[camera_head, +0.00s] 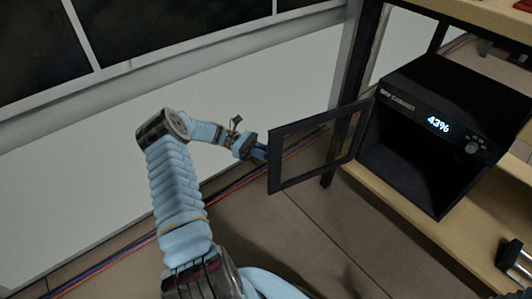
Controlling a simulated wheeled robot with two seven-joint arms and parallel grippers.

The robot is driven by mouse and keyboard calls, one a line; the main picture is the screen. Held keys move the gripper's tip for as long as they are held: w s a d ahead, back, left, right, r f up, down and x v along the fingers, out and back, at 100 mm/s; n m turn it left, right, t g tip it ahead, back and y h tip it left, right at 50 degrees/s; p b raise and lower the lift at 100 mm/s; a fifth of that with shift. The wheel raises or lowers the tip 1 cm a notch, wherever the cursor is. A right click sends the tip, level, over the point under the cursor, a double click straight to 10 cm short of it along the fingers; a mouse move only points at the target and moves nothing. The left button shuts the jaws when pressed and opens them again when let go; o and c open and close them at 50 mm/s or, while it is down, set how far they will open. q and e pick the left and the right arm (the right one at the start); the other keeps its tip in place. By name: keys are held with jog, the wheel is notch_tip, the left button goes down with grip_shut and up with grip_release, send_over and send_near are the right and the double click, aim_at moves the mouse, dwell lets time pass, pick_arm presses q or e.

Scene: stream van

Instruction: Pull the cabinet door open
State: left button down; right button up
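The black cabinet (455,80) stands on a wooden shelf at the right, with a lit "43%" on its front. Its door (275,165), a dark frame around a see-through pane, stands swung wide open to the left, and the dark inside of the cabinet (415,165) shows. My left gripper (262,153) is at the door's outer left edge, the edge away from the cabinet. Its fingertips are small and partly hidden by the door, so I cannot tell whether they grip it. My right gripper is not in view.
The wooden shelf (385,193) has a black upright post (364,60) near the door. A dark object (515,258) lies at the lower right. Red and blue cables (110,262) run along the floor by the white wall (70,185). Floor (310,230) below the door is clear.

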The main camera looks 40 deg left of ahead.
pick_arm(q)
jog(key=shift+w+d+r, duration=0.15)
jog(key=shift+w+d, duration=0.2)
jog(key=shift+w, duration=0.05)
jog(key=c, duration=1.2)
grip_release()
jog(key=shift+w+d, duration=0.1)
jog(key=shift+o, duration=0.2)
jog(key=shift+s+a, duration=0.2)
jog(key=v, duration=0.7)
jog(key=shift+a+b, duration=0.25)
jog(key=shift+b, duration=0.1)
jog(key=shift+s, duration=0.1)
